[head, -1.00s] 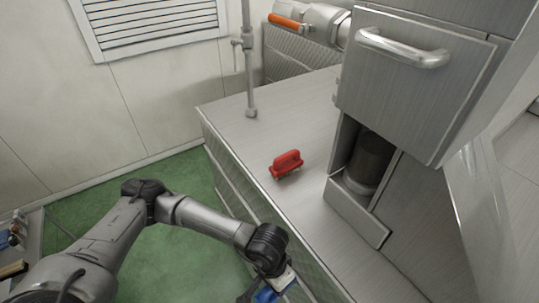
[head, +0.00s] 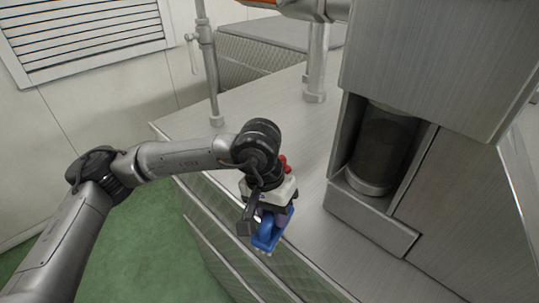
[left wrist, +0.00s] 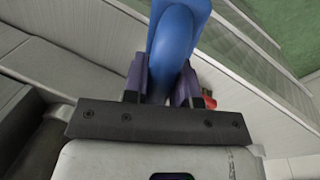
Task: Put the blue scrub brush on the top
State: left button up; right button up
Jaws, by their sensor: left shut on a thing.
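My left gripper (head: 272,214) is shut on the blue scrub brush (head: 266,239), which hangs below the fingers. The brush is over the near left edge of the steel counter top (head: 245,115); I cannot tell whether it touches the metal. In the left wrist view the blue brush (left wrist: 177,40) sits between the two dark fingers (left wrist: 165,85), its handle gripped. A red brush (head: 284,162) stands on the counter, mostly hidden behind my left wrist; a bit of red (left wrist: 209,102) shows beside a finger in the wrist view. My right gripper is not in view.
A steel machine with a recessed dark cylinder (head: 378,150) stands on the right of the counter. A grey post (head: 210,70) and a thicker pipe (head: 316,65) rise at the back. Green floor (head: 140,240) lies left.

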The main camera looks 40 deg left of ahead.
pick_arm(q)
jog(key=w+a+r+n+b, duration=0.1)
jog(key=w+a+r+n, duration=0.15)
jog(key=w+r, duration=0.4)
jog(key=w+a+n+y, duration=0.1)
jog(key=w+a+n, duration=0.3)
jog(key=n, duration=0.6)
jog(key=w+a+n+y, duration=0.1)
jog(key=a+n+y, duration=0.1)
jog(key=a+n, duration=0.55)
jog(key=w+a+n+y, duration=0.1)
jog(key=w+a+n, duration=0.2)
jog(key=n, duration=0.9)
jog(key=shift+n, duration=0.3)
jog(key=shift+s+a+f+p, duration=0.15)
jog(key=shift+f+p, duration=0.2)
jog(key=shift+f, duration=1.2)
jog(key=shift+w+a+f+p, duration=0.15)
jog(key=shift+f+p, duration=0.25)
jog(key=shift+f, duration=1.2)
jog(key=shift+s+a+f+p, duration=0.2)
jog(key=shift+f+p, duration=0.15)
jog(key=shift+f, duration=1.5)
jog(key=shift+f, duration=0.15)
jog(key=o, duration=0.9)
